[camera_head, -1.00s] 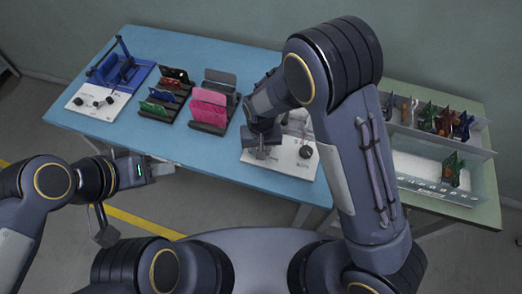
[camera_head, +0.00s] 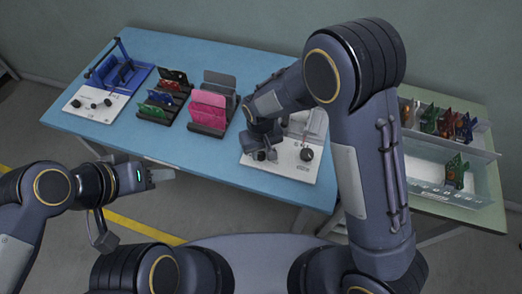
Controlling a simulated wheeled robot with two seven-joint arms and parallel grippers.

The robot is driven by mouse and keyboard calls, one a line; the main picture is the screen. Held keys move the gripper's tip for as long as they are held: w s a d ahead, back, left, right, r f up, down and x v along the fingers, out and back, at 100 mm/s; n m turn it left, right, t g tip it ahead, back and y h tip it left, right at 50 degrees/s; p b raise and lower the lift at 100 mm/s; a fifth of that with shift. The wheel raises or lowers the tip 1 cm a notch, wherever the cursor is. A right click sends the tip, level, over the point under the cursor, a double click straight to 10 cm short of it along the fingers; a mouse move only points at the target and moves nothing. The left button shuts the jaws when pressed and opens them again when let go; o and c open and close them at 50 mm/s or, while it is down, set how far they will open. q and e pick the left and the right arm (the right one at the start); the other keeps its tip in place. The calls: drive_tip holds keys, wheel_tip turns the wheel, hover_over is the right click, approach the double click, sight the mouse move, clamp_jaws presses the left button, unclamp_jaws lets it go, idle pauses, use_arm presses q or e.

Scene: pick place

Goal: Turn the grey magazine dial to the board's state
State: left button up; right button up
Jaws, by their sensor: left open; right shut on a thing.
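The white panel (camera_head: 283,173) of the grey station lies at the right end of the blue table, with a dark knob (camera_head: 306,154) at its right. My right gripper (camera_head: 268,156) points down over the panel's left half, left of this knob. It is shut on what appears to be the grey magazine dial, which its fingers and wrist hide. My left gripper (camera_head: 162,176) is open and empty in front of the table's near edge, away from the panel. A magenta board (camera_head: 208,107) stands in a dark rack; a red board (camera_head: 168,84), a blue one and a green one stand left of it.
A blue fixture (camera_head: 122,72) with a white knob panel (camera_head: 92,106) stands at the table's left. A clear-walled bin (camera_head: 478,190) with several coloured boards stands on the green table at right. My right arm covers much of the space between the tables. The blue table's front left is bare.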

sight(263, 154)
drive_tip(key=o, duration=1)
wheel_tip(263, 154, up, 8)
drive_tip(key=shift+f, duration=0.1)
drive_tip(key=shift+d+r, duration=0.25)
drive_tip(key=shift+r, duration=0.05)
drive_tip(key=s+d+r+m+t+y, duration=0.2)
drive_tip(key=s+d+r, duration=0.35)
drive_tip(key=d, duration=0.25)
drive_tip(key=s+d+r+m+t+y, duration=0.1)
drive_tip(key=s+d+r+m+y, duration=0.1)
drive_tip(key=s+d+r, duration=0.45)
drive_tip(key=s+d+t, duration=0.1)
drive_tip(key=s, duration=0.1)
drive_tip(key=s+d+m, duration=0.1)
drive_tip(key=s+d, duration=0.1)
drive_tip(key=s+d+m+t, duration=0.1)
drive_tip(key=s+d, duration=0.1)
drive_tip(key=shift+s+d+r+t, duration=0.2)
drive_tip(key=shift+r+t, duration=0.1)
drive_tip(key=shift+r, duration=0.1)
